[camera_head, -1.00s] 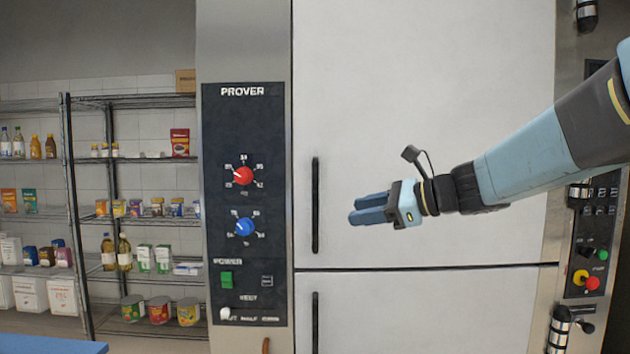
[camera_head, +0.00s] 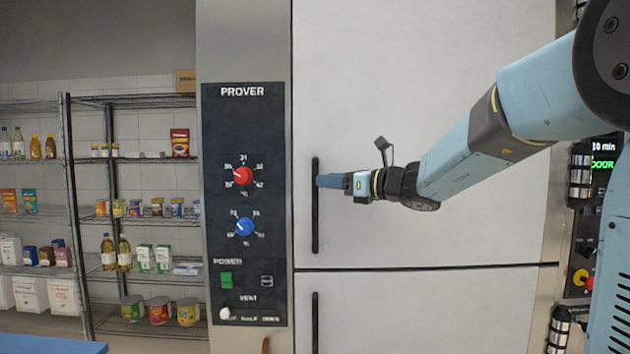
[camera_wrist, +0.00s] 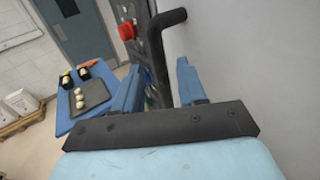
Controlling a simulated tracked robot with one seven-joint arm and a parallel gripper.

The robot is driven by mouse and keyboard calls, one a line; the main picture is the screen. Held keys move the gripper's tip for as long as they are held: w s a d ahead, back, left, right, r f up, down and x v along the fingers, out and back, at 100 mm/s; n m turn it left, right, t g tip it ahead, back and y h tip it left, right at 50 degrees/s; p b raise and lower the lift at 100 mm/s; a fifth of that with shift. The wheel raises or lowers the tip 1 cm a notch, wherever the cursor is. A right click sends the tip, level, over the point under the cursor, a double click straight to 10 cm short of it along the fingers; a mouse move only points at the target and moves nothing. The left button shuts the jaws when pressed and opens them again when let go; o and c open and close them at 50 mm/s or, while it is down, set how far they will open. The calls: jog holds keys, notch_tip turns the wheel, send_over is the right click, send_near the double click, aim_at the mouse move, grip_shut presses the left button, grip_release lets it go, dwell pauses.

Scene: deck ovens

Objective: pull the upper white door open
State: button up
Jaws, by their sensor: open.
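The upper white door (camera_head: 440,120) fills the middle of the head view and looks shut. Its upright black handle (camera_head: 315,228) is on its left edge. My gripper (camera_head: 322,181) is at the handle's upper part, coming from the right. In the wrist view, my gripper (camera_wrist: 158,85) is open, with its two blue fingers apart. The black handle (camera_wrist: 168,20) shows there just beyond and between the fingers, bending into the white door (camera_wrist: 240,60). I cannot tell whether the fingers touch it.
A lower white door (camera_head: 430,315) with its own black handle (camera_head: 315,325) sits below. The dark PROVER panel (camera_head: 243,130) is left of the doors. A wire shelf (camera_head: 140,215) stands farther left. A blue table (camera_wrist: 75,125) holds a dark tray (camera_wrist: 88,97).

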jog(key=shift+x, duration=2.5)
grip_shut()
